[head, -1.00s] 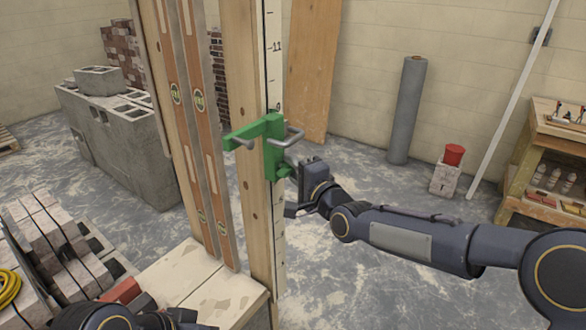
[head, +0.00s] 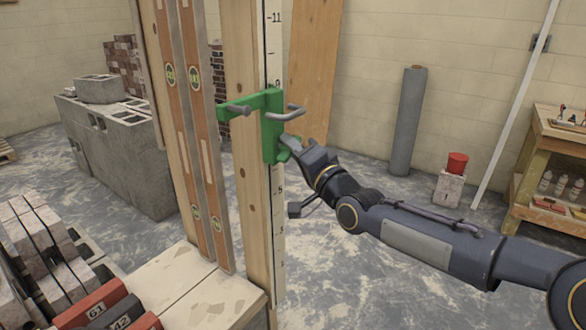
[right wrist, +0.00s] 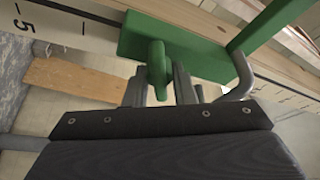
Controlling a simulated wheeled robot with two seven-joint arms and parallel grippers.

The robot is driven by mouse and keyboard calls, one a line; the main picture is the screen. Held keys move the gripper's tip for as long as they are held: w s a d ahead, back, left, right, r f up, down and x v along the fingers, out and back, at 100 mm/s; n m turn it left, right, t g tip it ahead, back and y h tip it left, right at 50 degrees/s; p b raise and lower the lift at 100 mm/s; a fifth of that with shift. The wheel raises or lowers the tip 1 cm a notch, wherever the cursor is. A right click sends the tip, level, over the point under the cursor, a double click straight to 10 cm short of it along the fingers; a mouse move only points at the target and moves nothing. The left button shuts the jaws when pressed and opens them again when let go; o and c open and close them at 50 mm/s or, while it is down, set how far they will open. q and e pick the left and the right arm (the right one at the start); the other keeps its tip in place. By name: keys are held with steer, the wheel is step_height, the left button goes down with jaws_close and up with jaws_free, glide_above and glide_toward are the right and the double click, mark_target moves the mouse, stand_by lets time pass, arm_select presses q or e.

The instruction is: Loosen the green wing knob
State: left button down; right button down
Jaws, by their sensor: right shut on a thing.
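A green bracket (head: 270,125) with grey hooks is fixed on a wooden post (head: 245,170) beside a numbered scale strip (head: 279,215). The green wing knob (right wrist: 157,68) stands out from the bracket's green plate in the right wrist view. My right gripper (head: 290,146) reaches it from the right in the head view. Its two grey fingers (right wrist: 160,82) stand on either side of the knob and are shut on it. In the head view the fingers mostly hide the knob. My left gripper is out of view.
Two wooden spirit levels (head: 196,130) stand left of the post. Red numbered blocks (head: 95,308) and stacked bricks (head: 38,240) lie at lower left. Concrete blocks (head: 120,155), a grey roll (head: 408,112) and a wooden shelf (head: 550,165) stand behind. Floor right of the post is open.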

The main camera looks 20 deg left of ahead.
steer(key=shift+f+n+y+b, duration=0.25)
steer(key=shift+n+y+b, duration=0.3)
steer(key=shift+n, duration=0.55)
steer(key=shift+r+n, duration=0.1)
steer(key=shift+n, duration=0.5)
steer(key=shift+r+n+g+y, duration=0.2)
steer(key=shift+n+g+y, duration=0.3)
steer(key=shift+n+y, duration=0.45)
steer(key=n+p, duration=0.1)
steer(key=n, duration=0.1)
steer(key=n+g+y, duration=0.1)
steer(key=n, duration=0.2)
steer(key=shift+r+g+p, duration=0.15)
steer(key=shift+g+p, duration=0.15)
steer(key=shift+p, duration=0.05)
arm_select(q)
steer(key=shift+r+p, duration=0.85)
steer(key=shift+p, duration=0.15)
arm_select(e)
steer(key=shift+s+a+n+g+y, duration=0.1)
steer(key=shift+n+g+y, duration=0.45)
steer(key=shift+n, duration=1)
steer(key=shift+s+n+g+y, duration=0.1)
steer(key=shift+n+g+y, duration=0.15)
steer(key=shift+n+g, duration=0.95)
steer(key=shift+n+t, duration=0.45)
steer(key=shift+n, duration=0.05)
steer(key=c, duration=1.2)
jaws_free()
